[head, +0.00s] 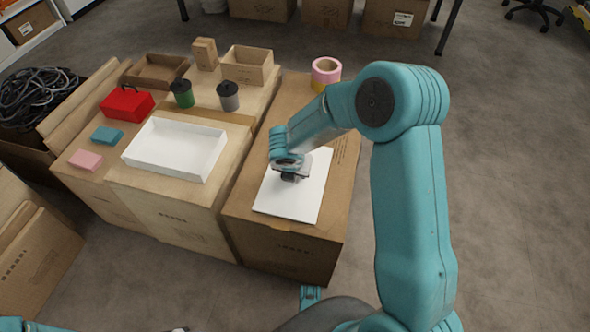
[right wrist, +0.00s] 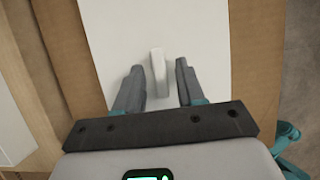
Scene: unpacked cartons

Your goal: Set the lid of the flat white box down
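The flat white box (head: 175,150) stands open and empty on the middle carton. Its white lid (head: 288,203) lies flat on the right-hand carton, and it fills much of the right wrist view (right wrist: 115,30). A small pale upright handle (right wrist: 158,66) sits on the lid. My right gripper (head: 291,174) is low over the lid. In the right wrist view, its two dark fingers (right wrist: 158,86) are spread on either side of the handle, with a gap on both sides. My left gripper is not clearly in view; only slivers of my left arm show at the bottom edge.
Pink and yellow tape rolls (head: 326,72) stand at the right carton's back. Green (head: 182,94) and grey (head: 228,97) cups, a red box (head: 127,103), a teal block (head: 107,136) and a pink block (head: 86,160) surround the white box. Bare carton top shows behind the lid.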

